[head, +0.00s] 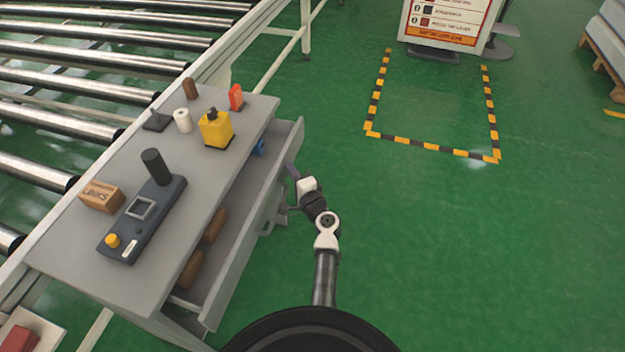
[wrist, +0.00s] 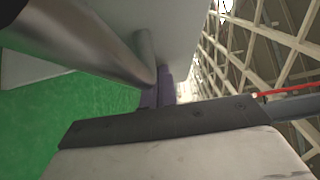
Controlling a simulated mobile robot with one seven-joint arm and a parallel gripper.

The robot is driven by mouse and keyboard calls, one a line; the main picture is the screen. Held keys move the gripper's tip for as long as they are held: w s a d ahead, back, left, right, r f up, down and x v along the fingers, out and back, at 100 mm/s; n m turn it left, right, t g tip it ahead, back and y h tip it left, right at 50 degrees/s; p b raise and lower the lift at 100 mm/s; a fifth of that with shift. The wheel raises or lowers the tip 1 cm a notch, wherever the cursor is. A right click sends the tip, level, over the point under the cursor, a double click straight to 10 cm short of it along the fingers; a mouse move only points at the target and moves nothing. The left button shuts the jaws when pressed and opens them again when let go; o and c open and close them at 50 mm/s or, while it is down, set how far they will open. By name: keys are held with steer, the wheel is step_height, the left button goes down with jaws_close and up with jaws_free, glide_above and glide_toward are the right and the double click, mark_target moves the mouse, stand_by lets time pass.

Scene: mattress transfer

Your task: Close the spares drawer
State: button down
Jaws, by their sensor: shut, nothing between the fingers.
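The spares drawer (head: 251,225) is pulled out from the right side of the grey bench (head: 238,105). Brown pieces (head: 203,248) lie inside it towards the near end, and a blue item (head: 258,147) lies towards the far end. My gripper (head: 291,171) is shut and empty, just outside the drawer front near its far end. In the wrist view its dark fingers (wrist: 156,92) are close to a pale surface and a metal bar (wrist: 95,42). I cannot tell whether they touch either one.
On the bench top stand a dark control box (head: 143,220), a small labelled wooden block (head: 101,196), a yellow item (head: 215,129) and a white roll (head: 183,121). A roller conveyor (head: 90,62) runs behind at left.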

mark_target(258, 171)
steer(key=w+a, duration=0.1)
steer(key=a, duration=0.2)
steer(key=w+a+b, duration=0.1)
steer(key=a, duration=0.2)
steer(key=w+a, duration=0.1)
steer(key=a, duration=0.3)
steer(key=shift+w+a, duration=0.1)
steer(key=shift+w, duration=0.05)
steer(key=shift+w+a+r, duration=0.1)
steer(key=shift+a, duration=0.2)
